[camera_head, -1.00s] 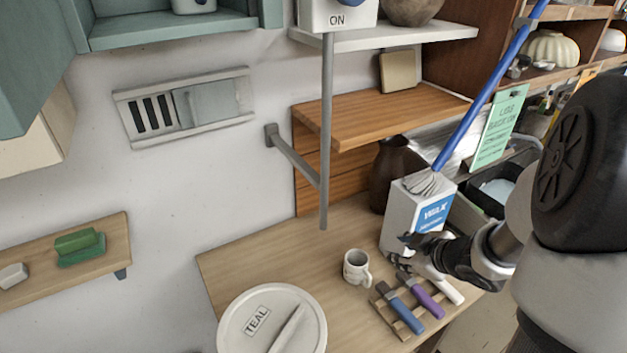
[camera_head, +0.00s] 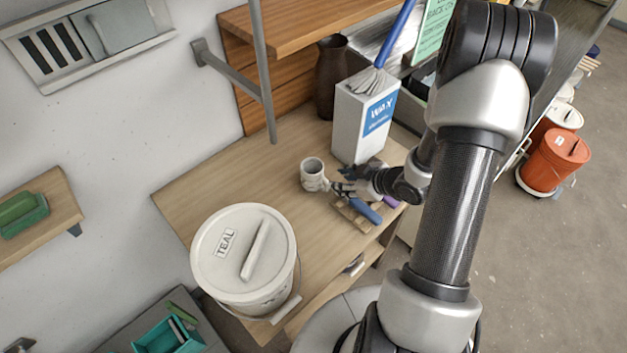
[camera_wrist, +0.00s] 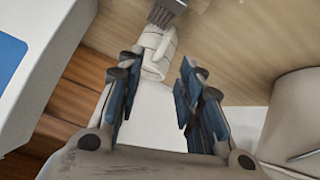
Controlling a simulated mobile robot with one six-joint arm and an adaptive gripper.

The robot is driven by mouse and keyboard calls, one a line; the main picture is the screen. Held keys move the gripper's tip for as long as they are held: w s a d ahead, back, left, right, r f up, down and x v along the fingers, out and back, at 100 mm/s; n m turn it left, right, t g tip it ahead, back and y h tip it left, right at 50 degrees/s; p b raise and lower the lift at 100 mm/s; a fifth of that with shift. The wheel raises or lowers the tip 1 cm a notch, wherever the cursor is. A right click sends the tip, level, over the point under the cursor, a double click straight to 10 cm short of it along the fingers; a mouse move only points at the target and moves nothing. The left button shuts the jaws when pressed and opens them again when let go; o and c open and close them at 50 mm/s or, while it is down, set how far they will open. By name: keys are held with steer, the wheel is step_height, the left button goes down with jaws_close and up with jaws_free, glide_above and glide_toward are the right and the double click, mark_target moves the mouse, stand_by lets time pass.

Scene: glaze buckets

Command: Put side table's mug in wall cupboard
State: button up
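The mug (camera_head: 312,172) is pale and speckled. It stands upright on the wooden side table (camera_head: 205,180), its handle turned right towards my gripper (camera_head: 338,188). My gripper is low over the table, just right of the mug. In the wrist view my gripper (camera_wrist: 155,90) is open, its blue-padded fingers spread apart. The mug (camera_wrist: 156,52) shows ahead between the fingertips, not clasped; I cannot tell whether a finger touches it.
A lidded TEAL bucket (camera_head: 245,285) stands at the table's front left. A WAX box (camera_head: 352,125) with a blue mop stands behind my gripper. Blue- and purple-handled tools (camera_head: 362,210) lie on a rack beneath it. A grey metal bar (camera_head: 262,65) hangs above the table.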

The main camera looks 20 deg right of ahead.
mark_target(316, 179)
steer(key=x, duration=0.3)
steer(key=b+x, duration=0.1)
steer(key=x, duration=0.2)
steer(key=shift+f, duration=0.4)
steer(key=shift+s+r, duration=0.1)
jaws_close()
stand_by(0.3)
